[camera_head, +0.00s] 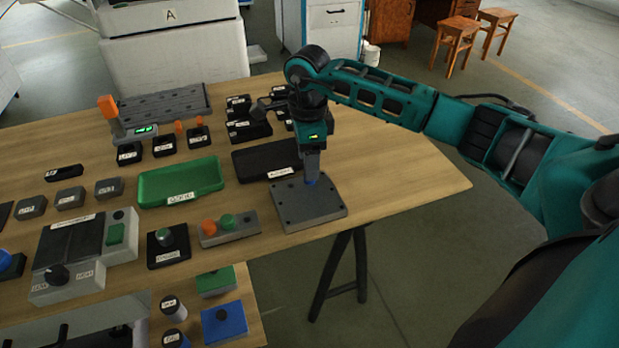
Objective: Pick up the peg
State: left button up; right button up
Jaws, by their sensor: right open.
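A grey square block (308,207) with holes at its corners lies on the wooden table near its right end. A small blue piece (311,182), which looks like the peg, shows at the top of this block, mostly hidden by my gripper. My right gripper (311,172) points straight down over the block, with its fingers at the blue piece. Its jaws are open, but the gap between the fingers is hard to see from here. I cannot tell whether the fingers touch the blue piece. My left gripper is not in view.
A green tray (181,183) and a black tray (250,161) lie left of the block. A grey button box (229,229) with orange and green buttons sits close at its lower left. Several small dark blocks stand behind. The table's right end (410,172) is clear.

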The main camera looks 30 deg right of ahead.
jog(key=f, duration=0.3)
jog(key=shift+d+f, duration=0.2)
jog(key=shift+f, duration=0.15)
jog(key=shift+c, duration=0.5)
grip_shut()
